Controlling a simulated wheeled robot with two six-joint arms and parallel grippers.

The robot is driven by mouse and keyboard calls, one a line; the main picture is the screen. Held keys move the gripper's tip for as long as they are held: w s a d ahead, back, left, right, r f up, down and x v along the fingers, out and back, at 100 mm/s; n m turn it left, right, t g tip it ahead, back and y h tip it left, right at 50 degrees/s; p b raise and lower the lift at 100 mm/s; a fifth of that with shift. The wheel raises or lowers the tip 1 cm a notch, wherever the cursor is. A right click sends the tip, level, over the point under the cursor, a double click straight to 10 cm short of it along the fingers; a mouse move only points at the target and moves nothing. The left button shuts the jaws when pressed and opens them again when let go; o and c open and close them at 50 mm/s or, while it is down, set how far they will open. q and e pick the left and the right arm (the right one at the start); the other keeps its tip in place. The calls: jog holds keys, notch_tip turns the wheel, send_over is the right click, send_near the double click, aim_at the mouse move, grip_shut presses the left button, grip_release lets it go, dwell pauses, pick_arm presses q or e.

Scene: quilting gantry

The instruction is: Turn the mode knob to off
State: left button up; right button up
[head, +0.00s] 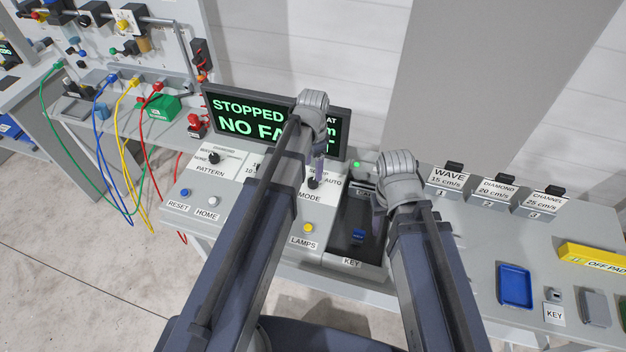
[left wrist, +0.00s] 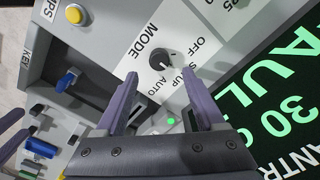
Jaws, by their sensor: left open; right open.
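The mode knob (head: 313,183) is a small black knob on a white plate of the grey console, in front of the screen. In the left wrist view the mode knob (left wrist: 162,61) stands beside the printed words OFF, SETUP (partly covered) and AUTO. I cannot tell surely which word it points at. My left gripper (head: 319,172) is over the knob in the head view. In the left wrist view my left gripper (left wrist: 160,84) is open, its fingers apart with the knob beyond the gap, not gripped. My right gripper (head: 379,218) is open over the black key tray.
The screen (head: 225,115) reads STOPPED and NO FAULT, partly covered by my left arm. A pattern knob (head: 213,158), a blue reset button (head: 185,193) and a yellow lamps button (head: 308,228) are nearby. A blue key (head: 359,236) is in the dark recess (head: 345,250).

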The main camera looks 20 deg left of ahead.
aim_at(313, 181)
pick_arm(q)
notch_tip(313, 181, down, 6)
jog(key=b, duration=0.5)
jog(key=shift+f+b, duration=0.15)
jog(key=shift+b, duration=0.15)
pick_arm(e)
notch_tip(313, 181, down, 6)
jog(key=shift+f, duration=0.2)
jog(key=shift+r, duration=0.1)
